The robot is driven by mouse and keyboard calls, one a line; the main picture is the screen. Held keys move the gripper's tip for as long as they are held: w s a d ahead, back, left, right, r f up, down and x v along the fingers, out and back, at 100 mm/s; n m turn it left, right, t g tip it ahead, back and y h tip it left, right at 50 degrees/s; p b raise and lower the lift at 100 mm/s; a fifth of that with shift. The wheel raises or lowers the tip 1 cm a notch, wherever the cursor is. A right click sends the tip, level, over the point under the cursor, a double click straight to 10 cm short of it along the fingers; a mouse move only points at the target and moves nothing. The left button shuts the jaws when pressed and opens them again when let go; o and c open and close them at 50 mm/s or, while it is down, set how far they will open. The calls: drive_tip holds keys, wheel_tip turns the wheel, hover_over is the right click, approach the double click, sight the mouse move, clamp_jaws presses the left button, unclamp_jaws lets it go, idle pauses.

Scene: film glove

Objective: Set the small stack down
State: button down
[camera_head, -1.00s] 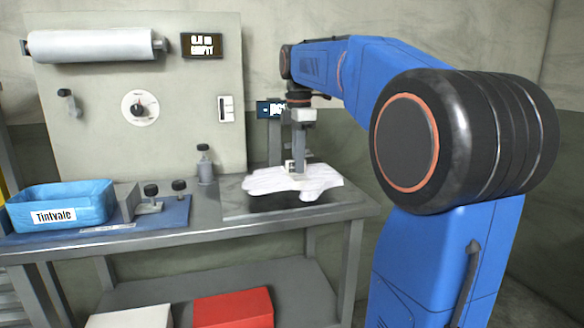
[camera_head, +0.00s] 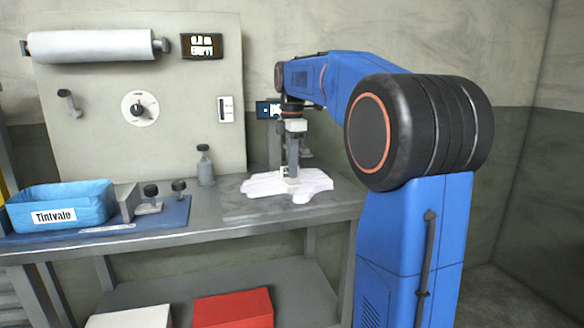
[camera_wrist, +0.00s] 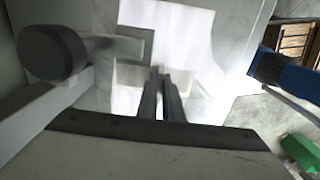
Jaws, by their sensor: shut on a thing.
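The small stack is a thin white glove-shaped bundle of film (camera_head: 312,184). It lies flat over the grey plate (camera_head: 245,213) at the right end of the bench, and no clear gap shows beneath it. My gripper (camera_head: 290,176) points straight down and is shut on the stack's near-middle part. In the wrist view, my gripper's two dark fingers (camera_wrist: 162,82) are close together on the white film (camera_wrist: 175,25). The pinched part is mostly hidden by the fingers.
A blue bin (camera_head: 60,195) marked Tintvale stands on the left of the bench, beside black knobs (camera_head: 151,190). A red box (camera_head: 232,308) is on the lower shelf.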

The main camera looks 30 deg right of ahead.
drive_tip(key=shift+f, duration=0.1)
drive_tip(key=c, duration=1.9)
unclamp_jaws()
wheel_tip(320, 180, up, 12)
drive_tip(key=shift+r, duration=0.15)
